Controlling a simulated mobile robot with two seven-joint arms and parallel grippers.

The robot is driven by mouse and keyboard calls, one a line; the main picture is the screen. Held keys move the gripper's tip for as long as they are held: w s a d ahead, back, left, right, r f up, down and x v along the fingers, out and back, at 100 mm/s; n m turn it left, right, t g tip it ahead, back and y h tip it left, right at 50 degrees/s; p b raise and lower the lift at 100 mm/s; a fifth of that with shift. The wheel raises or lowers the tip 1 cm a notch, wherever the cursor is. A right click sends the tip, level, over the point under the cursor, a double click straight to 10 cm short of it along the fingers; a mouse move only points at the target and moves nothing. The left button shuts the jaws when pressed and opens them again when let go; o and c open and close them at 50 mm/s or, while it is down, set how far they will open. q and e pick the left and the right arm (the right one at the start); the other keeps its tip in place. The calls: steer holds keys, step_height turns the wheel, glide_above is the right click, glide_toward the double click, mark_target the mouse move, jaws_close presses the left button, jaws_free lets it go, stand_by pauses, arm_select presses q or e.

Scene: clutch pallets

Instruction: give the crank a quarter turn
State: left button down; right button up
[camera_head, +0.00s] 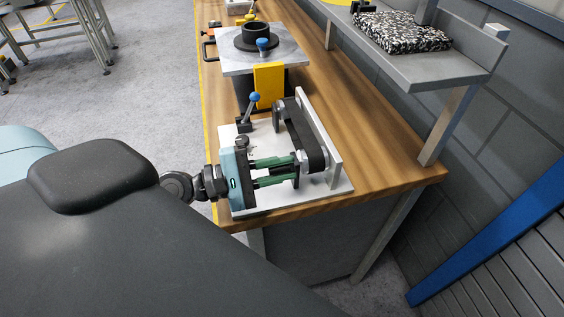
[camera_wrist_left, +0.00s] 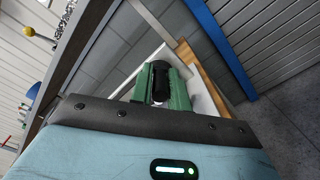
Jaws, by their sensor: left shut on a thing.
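The crank (camera_head: 304,138) is a long black piece with rounded ends. It stands in front of an upright grey metal plate (camera_head: 318,142) on a pale base plate (camera_head: 268,199). My left gripper (camera_head: 298,168) reaches in from the left, and its two green fingers are shut on the near end of the crank. In the left wrist view the green fingers (camera_wrist_left: 162,90) flank a dark round part between them. The exact contact is partly hidden by the fingers. My right gripper is not in view.
A lever with a blue knob (camera_head: 254,97) stands just behind my left gripper. A yellow block (camera_head: 269,82) and a metal plate with a black ring (camera_head: 256,40) are further back. A grey shelf (camera_head: 430,72) overhangs at the right. The wooden bench (camera_head: 385,165) is clear right of the plate.

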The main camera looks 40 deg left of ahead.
arm_select(q)
steer(key=m, duration=0.1)
steer(key=f+m+b, duration=0.1)
steer(key=shift+s+d+m+b, duration=0.15)
steer(key=shift+m+b, duration=0.15)
steer(key=shift+m, duration=0.1)
steer(key=shift+s+d+f+m+b, duration=0.15)
steer(key=shift+f+m+b, duration=0.25)
steer(key=shift+m+b, duration=0.55)
steer(key=shift+f+m+b, duration=0.25)
steer(key=shift+m+b, duration=0.15)
steer(key=shift+m, duration=0.95)
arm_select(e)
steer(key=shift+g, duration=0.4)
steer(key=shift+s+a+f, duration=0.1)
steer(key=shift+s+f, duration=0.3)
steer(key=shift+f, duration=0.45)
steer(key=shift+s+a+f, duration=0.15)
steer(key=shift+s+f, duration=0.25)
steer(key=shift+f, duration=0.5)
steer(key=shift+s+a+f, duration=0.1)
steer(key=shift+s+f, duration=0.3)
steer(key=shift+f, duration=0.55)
arm_select(q)
steer(key=c, duration=1.4)
jaws_free()
steer(key=shift+f, duration=0.1)
steer(key=shift+d, duration=0.1)
